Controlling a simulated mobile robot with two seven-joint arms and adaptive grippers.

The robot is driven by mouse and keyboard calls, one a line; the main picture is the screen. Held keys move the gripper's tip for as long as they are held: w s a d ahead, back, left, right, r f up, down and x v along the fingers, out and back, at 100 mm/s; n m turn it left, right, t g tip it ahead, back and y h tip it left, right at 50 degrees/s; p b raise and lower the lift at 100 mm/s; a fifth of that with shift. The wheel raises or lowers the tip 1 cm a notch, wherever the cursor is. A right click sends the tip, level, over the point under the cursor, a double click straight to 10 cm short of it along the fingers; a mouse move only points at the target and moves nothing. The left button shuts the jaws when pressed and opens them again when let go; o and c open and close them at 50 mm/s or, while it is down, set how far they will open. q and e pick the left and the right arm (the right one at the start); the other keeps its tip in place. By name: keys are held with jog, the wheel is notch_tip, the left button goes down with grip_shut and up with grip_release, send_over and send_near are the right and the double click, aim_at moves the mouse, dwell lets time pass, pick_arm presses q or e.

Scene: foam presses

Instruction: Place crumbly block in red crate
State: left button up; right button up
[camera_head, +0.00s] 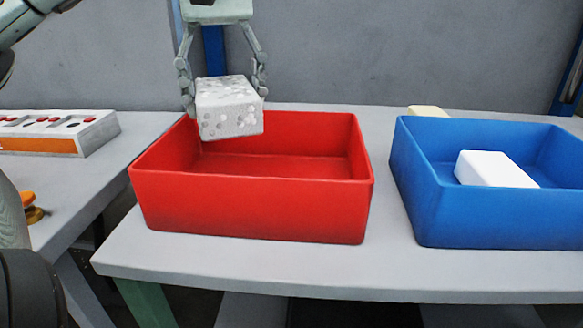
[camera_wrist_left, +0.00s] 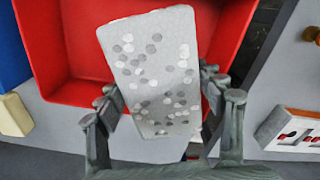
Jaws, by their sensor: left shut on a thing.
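The crumbly block (camera_head: 229,107) is a pale grey block with many round pits. My left gripper (camera_head: 222,88) is shut on it and holds it over the back left part of the red crate (camera_head: 255,206), near its back rim. In the left wrist view the block (camera_wrist_left: 152,75) sits between the two fingers of the gripper (camera_wrist_left: 160,108), with the red crate (camera_wrist_left: 75,92) behind it. The part of the crate floor that shows in the head view is bare. My right gripper is not in view.
A blue crate (camera_head: 490,222) holding a white block (camera_head: 494,169) stands to the right. A cream block (camera_head: 428,111) lies behind it. A panel with red parts (camera_head: 70,133) lies on the left table. The grey table (camera_head: 230,258) is clear in front.

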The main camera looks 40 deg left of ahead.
aim_at(259, 116)
pick_arm(q)
jog(key=shift+w, duration=0.25)
jog(key=shift+w+d+f, duration=0.15)
jog(key=shift+d+f, duration=0.2)
jog(key=shift+d, duration=0.2)
jog(key=d+f, duration=0.1)
jog(key=w+d+f, duration=0.1)
jog(key=d, duration=0.1)
jog(key=shift+w, duration=0.2)
jog(key=w+d+f+b, duration=0.2)
jog(key=d, duration=0.1)
jog(key=w+d+f+b, duration=0.1)
jog(key=d+f, duration=0.1)
jog(key=shift+d, duration=0.25)
jog(key=shift+w+d+f, duration=0.1)
jog(key=shift+w+d, duration=0.1)
jog(key=shift+d, duration=0.1)
jog(key=shift+d+f, duration=0.1)
jog(key=shift+f, duration=0.05)
notch_tip(259, 116, down, 4)
jog(key=shift+r+b, duration=0.25)
jog(key=shift+b, duration=0.65)
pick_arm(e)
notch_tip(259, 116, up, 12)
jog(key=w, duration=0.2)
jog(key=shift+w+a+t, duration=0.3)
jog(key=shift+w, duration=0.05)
